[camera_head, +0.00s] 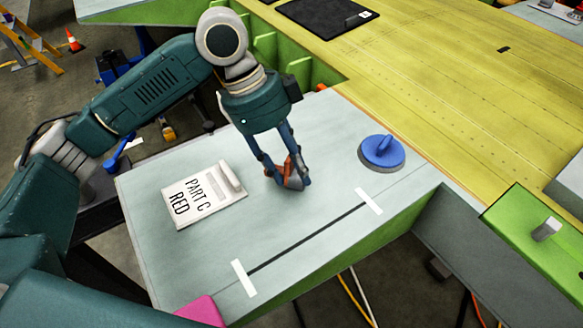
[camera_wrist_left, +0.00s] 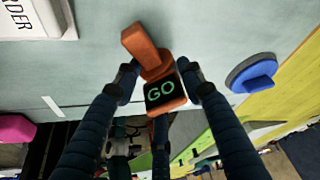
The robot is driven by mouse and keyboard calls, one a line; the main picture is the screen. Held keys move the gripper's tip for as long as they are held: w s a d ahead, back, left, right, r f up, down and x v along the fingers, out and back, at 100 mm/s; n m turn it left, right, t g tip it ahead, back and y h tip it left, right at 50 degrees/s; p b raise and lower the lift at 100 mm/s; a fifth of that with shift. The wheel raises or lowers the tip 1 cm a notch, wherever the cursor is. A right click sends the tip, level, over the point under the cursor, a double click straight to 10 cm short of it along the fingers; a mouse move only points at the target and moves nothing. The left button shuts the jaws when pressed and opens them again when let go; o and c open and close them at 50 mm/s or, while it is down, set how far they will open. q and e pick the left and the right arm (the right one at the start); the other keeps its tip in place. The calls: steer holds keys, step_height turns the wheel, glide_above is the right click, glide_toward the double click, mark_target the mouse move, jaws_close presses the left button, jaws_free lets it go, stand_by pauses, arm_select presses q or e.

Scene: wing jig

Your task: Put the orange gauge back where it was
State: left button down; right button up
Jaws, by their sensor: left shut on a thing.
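The orange gauge (camera_head: 294,174) is between the fingers of my left gripper (camera_head: 291,181), just over the pale grey panel (camera_head: 300,225). In the left wrist view the gauge (camera_wrist_left: 147,45) shows an orange handle and a dark face reading "GO" in green. My left gripper (camera_wrist_left: 162,85) is shut on it there, one finger on each side. Whether the gauge touches the panel is hard to tell. My right gripper is not in view.
A blue suction-cup-like handle (camera_head: 381,152) stands to the right. A dark line with white tape (camera_head: 305,238) crosses the panel's front. A pink block (camera_head: 202,311) sits at the near edge. The middle is clear.

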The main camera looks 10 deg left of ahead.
arm_select(q)
step_height(320, 180, up, 20)
steer(key=b, duration=0.2)
steer(key=s+a+f+n+t+y, duration=0.3)
steer(key=a+f+n, duration=0.7)
steer(key=n, duration=0.5)
step_height(320, 180, down, 3)
steer(key=shift+r+n+t, duration=0.1)
steer(key=shift+n+t, duration=0.3)
steer(key=shift+t, duration=0.5)
